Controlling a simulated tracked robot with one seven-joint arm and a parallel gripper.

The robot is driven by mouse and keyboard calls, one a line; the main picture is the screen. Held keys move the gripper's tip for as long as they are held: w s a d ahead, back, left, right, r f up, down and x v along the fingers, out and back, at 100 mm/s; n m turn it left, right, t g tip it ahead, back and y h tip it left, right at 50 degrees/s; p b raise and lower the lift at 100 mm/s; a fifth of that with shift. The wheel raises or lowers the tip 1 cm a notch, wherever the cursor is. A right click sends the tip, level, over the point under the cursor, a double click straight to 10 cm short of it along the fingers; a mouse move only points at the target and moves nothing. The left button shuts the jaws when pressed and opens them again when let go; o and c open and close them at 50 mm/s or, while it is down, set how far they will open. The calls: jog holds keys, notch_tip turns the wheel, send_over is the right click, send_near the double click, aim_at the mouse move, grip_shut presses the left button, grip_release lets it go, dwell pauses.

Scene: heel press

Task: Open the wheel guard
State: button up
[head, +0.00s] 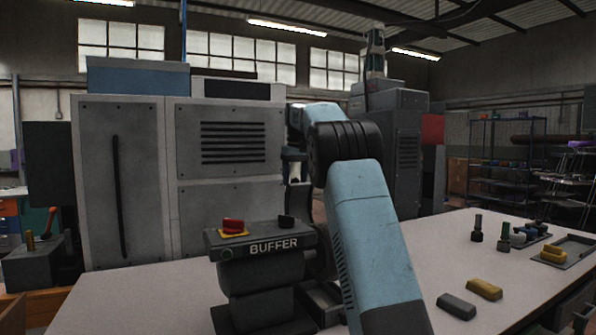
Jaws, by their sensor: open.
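The buffer (262,245) is a dark grey machine with "BUFFER" on its front, standing on the white bench at centre. A red button on a yellow plate (233,227) and a small black knob (286,221) sit on its top. My blue arm rises in front of the buffer's right side, bends at a black elbow and reaches down behind the machine. The fingers of my gripper cannot be made out; the buffer and my arm hide that area. The wheel guard cannot be made out, nor whether it is open or shut.
The white bench (130,300) has clear room left of the buffer. On the right lie a grey block (457,306), a yellow block (484,289), several small upright pieces and a tray (575,247). A large grey cabinet (118,180) stands behind.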

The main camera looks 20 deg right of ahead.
notch_tip(320, 180, up, 11)
jog(key=s, duration=0.1)
jog(key=shift+s+d+r, duration=0.15)
jog(key=shift+s+r, duration=0.05)
jog(key=shift+s, duration=0.05)
dwell(0.4)
jog(key=shift+r, duration=0.1)
dwell(0.5)
jog(key=s+a+m+t, duration=0.1)
jog(key=s+a, duration=0.2)
jog(key=s, duration=0.9)
jog(key=s+a+t, duration=0.1)
jog(key=s+a, duration=0.1)
jog(key=s, duration=0.9)
jog(key=s+a+f+t, duration=0.1)
jog(key=s+a+f, duration=0.1)
jog(key=s+f, duration=1)
jog(key=s+a+f+t, duration=0.1)
jog(key=s+a+f, duration=0.1)
jog(key=s+f, duration=1.1)
jog(key=shift+s+a, duration=0.25)
jog(key=shift+s, duration=0.4)
